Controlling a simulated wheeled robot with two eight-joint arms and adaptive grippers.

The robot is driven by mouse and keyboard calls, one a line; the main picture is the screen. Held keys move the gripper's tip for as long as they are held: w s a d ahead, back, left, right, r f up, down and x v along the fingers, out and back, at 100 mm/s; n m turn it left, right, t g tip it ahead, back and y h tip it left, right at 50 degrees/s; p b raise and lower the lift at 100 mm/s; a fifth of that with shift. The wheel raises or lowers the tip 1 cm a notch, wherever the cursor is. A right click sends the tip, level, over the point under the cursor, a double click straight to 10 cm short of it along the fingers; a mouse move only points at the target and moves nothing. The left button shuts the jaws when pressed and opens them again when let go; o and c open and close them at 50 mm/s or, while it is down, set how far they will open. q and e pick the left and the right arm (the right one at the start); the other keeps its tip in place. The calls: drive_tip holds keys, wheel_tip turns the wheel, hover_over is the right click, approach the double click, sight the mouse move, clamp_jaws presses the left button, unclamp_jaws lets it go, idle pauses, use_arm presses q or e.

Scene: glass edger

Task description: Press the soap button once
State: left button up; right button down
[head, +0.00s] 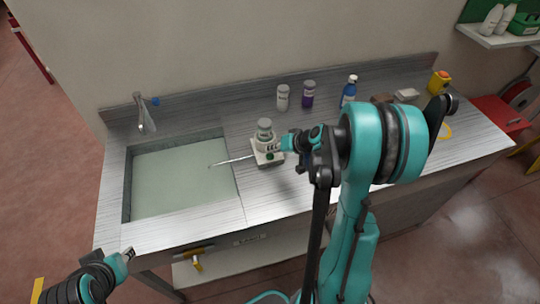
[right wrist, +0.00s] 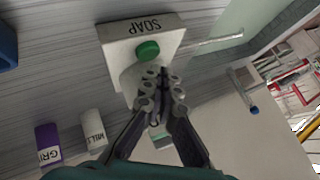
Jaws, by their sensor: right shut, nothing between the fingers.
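The soap dispenser (head: 262,158) is a pale box on the metal counter just right of the sink, with a grey-capped container on top and a thin spout reaching left over the basin. In the right wrist view its SOAP label (right wrist: 147,27) appears upside down, with the round green button (right wrist: 148,49) beside it. My right gripper (head: 288,144) is at the dispenser's right side, shut and empty. In the right wrist view its fingertips (right wrist: 160,78) are close to the button; whether they touch it I cannot tell. My left gripper (head: 127,253) is low at the left, off the counter; its jaw state is unclear.
The sink (head: 180,178) and tap (head: 146,115) are left of the dispenser. A white bottle (head: 282,97), a purple jar (head: 308,94) and a blue bottle (head: 348,91) stand behind to the right. A yellow container (head: 438,82) is farther right. The counter front is clear.

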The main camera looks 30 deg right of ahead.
sight(272, 156)
drive_tip(key=shift+f, duration=0.15)
drive_tip(key=shift+f+b, duration=0.3)
drive_tip(key=shift+b, duration=0.2)
drive_tip(key=shift+f+b, duration=0.4)
drive_tip(key=shift+b, duration=0.05)
idle(0.6)
idle(0.3)
drive_tip(key=shift+r+p, duration=0.6)
drive_tip(key=shift+r, duration=0.25)
drive_tip(key=shift+r, duration=0.15)
wheel_tip(272, 156, up, 5)
drive_tip(key=p, duration=0.4)
